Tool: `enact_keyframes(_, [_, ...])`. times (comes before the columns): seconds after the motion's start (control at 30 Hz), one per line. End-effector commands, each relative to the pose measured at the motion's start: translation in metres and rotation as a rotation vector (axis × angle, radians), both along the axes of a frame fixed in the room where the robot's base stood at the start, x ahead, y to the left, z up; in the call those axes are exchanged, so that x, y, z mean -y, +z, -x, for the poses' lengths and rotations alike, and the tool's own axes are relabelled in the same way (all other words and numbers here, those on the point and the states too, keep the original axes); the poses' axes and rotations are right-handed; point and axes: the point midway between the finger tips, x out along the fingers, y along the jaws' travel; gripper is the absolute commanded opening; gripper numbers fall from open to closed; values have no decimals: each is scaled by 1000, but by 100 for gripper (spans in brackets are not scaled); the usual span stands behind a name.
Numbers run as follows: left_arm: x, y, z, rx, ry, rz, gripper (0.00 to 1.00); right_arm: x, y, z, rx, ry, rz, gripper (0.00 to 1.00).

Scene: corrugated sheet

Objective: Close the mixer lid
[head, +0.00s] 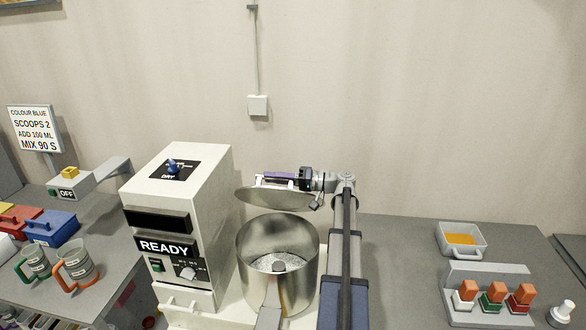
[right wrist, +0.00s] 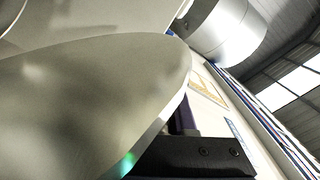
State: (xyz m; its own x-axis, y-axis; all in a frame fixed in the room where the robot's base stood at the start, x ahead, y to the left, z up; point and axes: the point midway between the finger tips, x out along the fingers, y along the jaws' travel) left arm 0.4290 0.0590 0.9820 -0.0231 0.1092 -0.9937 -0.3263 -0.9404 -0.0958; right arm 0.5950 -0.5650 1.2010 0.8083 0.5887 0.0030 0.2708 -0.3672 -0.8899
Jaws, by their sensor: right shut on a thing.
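The mixer (head: 180,215) is a cream machine with a READY display. Its steel bowl (head: 305,262) stands beside it, open at the top, with pale grainy material around a central hub inside. The metal lid (head: 262,197) is above the bowl's rim, apart from it, nearly level and a little to its left. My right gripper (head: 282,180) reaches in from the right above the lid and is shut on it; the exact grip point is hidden. In the right wrist view the lid (right wrist: 90,95) fills the left, beside a dark finger (right wrist: 195,158). My left gripper is not in view.
On the left bench are a blue box (head: 52,228), mugs (head: 75,262) and an OFF switch unit (head: 75,188). On the right bench are a tray with orange contents (head: 462,240) and a rack of coloured blocks (head: 490,290). The wall stands behind.

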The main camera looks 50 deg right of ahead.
Motion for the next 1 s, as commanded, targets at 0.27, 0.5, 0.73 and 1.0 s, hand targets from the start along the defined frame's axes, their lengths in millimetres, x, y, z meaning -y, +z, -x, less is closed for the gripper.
enact_keyframes(0.27, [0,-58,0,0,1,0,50,-58,-58,34,154,-3,210,0])
enact_keyframes(0.5, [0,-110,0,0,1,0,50,-89,-109,57,285,-4,391,0])
enact_keyframes(0.73, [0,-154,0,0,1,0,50,-107,-154,69,390,-4,538,0])
enact_keyframes(1.0, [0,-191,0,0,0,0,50,-116,-192,76,480,-3,661,0])
